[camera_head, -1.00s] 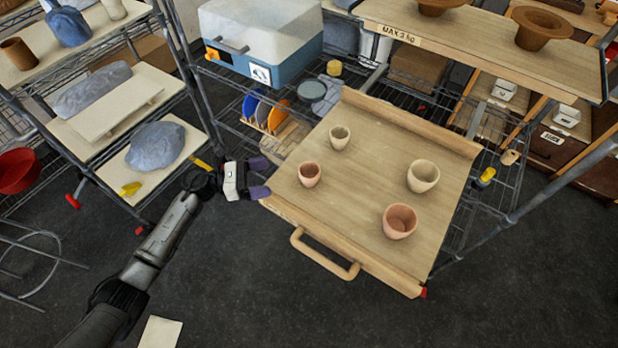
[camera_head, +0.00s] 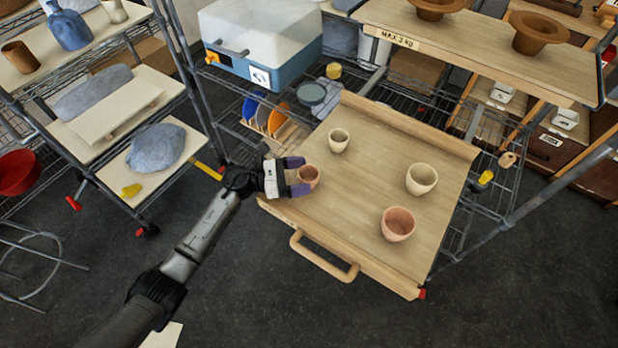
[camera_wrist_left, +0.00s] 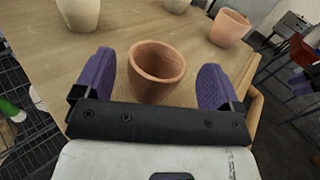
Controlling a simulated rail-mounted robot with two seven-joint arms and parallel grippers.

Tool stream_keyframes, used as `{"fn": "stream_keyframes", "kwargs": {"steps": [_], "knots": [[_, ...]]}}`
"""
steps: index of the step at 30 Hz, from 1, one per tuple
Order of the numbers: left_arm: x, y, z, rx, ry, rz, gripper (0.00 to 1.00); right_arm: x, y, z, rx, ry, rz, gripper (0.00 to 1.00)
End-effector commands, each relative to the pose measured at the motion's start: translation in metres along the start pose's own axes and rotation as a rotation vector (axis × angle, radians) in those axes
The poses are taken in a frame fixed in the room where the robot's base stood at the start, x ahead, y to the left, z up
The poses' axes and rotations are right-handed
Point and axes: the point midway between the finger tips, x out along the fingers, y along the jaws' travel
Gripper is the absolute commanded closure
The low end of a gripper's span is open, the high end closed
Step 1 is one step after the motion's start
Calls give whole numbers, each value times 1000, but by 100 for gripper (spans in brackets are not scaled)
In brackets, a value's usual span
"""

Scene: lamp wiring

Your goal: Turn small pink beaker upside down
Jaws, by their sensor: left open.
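The small pink beaker (camera_head: 309,175) stands upright, mouth up, near the left edge of the wooden pull-out tray (camera_head: 375,215). My left gripper (camera_head: 297,175) is open at the beaker, with its purple fingers partly hiding it in the head view. In the left wrist view the small pink beaker (camera_wrist_left: 157,72) sits between the two spread purple fingers of the gripper (camera_wrist_left: 157,85), with a gap visible on each side. Its open mouth and hollow inside show. My right gripper is not in view.
A larger pink beaker (camera_head: 398,223), a larger cream beaker (camera_head: 421,179) and a small cream beaker (camera_head: 338,140) stand upright on the tray. The tray's middle is clear. A wooden handle (camera_head: 322,257) juts from its front. Colored plates (camera_head: 264,112) stand in a rack behind.

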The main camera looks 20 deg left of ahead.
Motion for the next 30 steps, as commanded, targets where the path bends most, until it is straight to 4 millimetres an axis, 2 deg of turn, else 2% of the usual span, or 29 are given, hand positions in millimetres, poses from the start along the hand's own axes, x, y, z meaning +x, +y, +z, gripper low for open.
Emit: {"fn": "stream_keyframes", "kwargs": {"steps": [3,9,26,30], "knots": [[9,0,0,-1,0,0,11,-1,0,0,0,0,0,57],[9,0,0,0,1,1,11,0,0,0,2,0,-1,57],[9,0,0,0,1,1,64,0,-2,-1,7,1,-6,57],[9,0,0,0,0,1,67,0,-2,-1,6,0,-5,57]]}}
